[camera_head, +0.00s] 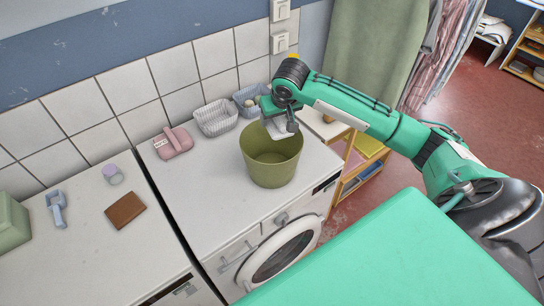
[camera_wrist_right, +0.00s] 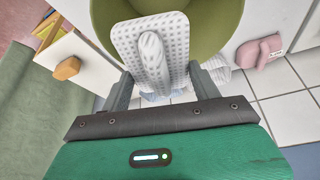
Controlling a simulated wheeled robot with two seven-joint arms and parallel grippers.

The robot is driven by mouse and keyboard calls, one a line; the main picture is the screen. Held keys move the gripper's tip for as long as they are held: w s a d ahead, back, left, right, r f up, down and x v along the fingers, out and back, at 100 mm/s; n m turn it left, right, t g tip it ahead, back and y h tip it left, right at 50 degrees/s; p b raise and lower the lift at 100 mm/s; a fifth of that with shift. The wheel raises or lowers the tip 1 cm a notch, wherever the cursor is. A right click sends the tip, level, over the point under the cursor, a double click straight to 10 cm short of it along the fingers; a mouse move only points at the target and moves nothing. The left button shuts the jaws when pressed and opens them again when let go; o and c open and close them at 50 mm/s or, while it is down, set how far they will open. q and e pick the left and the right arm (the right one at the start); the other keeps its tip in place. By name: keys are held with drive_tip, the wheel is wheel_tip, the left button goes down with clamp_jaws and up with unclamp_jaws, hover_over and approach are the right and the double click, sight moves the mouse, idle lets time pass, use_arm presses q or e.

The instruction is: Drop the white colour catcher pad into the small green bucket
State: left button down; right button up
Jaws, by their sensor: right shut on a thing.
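The white colour catcher pad (camera_wrist_right: 122,38) is a dotted rectangular pad with a raised ridge, seen large in the right wrist view. My right gripper (camera_wrist_right: 160,80) is shut on it. In the head view the pad (camera_head: 276,128) shows partly below my right gripper (camera_head: 278,115), near the far rim of the green bucket. The green bucket (camera_head: 272,172) stands upright on the white washing machine, and in the right wrist view the bucket (camera_wrist_right: 215,22) lies behind the pad. Whether the pad is fully over the opening is hard to tell. My left gripper is not in view.
Two wire baskets, one white (camera_head: 215,120) and one blue-grey (camera_head: 248,100), stand behind the bucket by the tiled wall. A pink container (camera_head: 173,145) is left of them. A brown block (camera_head: 125,211) and a blue scoop (camera_head: 57,210) lie on the left machine top.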

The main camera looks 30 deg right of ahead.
drive_tip(key=o, duration=1)
drive_tip(key=shift+w, duration=0.1)
drive_tip(key=shift+o, duration=0.2)
drive_tip(key=shift+r, duration=0.1)
drive_tip(key=shift+s+r+b, duration=0.25)
drive_tip(key=shift+r+b, duration=0.1)
drive_tip(key=d+b+v, duration=0.1)
drive_tip(key=b+v, duration=0.2)
drive_tip(key=v, duration=0.9)
drive_tip(key=shift+a+r+b, duration=0.4)
drive_tip(key=shift+a+r, duration=0.05)
drive_tip(key=shift+a, duration=0.1)
drive_tip(key=shift+s+f, duration=0.1)
